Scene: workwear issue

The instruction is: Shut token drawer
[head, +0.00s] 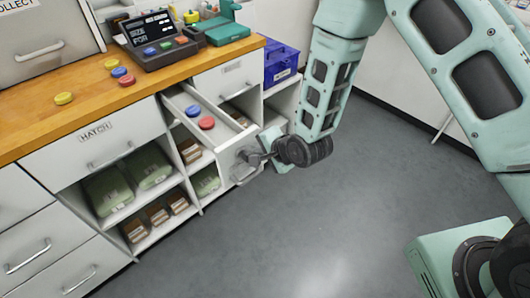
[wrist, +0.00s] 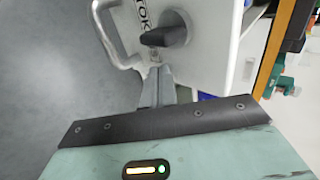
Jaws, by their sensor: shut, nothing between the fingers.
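The token drawer (head: 218,132) is pulled out from the counter unit. A blue token and a red token (head: 207,122) lie inside it. Its front (wrist: 205,45) carries a bar handle (wrist: 110,38), a dark knob-like part (wrist: 165,38) and partly hidden lettering. My gripper (head: 262,158) is shut and empty. Its fingertips (wrist: 158,72) are at the drawer front, just by the dark part; I cannot tell whether they touch it.
The wooden counter (head: 130,80) holds loose tokens, a dark display device (head: 158,42) and a green machine (head: 222,30). Open shelves below hold green packs (head: 110,190) and brown boxes. A blue crate (head: 281,62) stands right of the drawer. The grey floor (head: 300,220) in front is clear.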

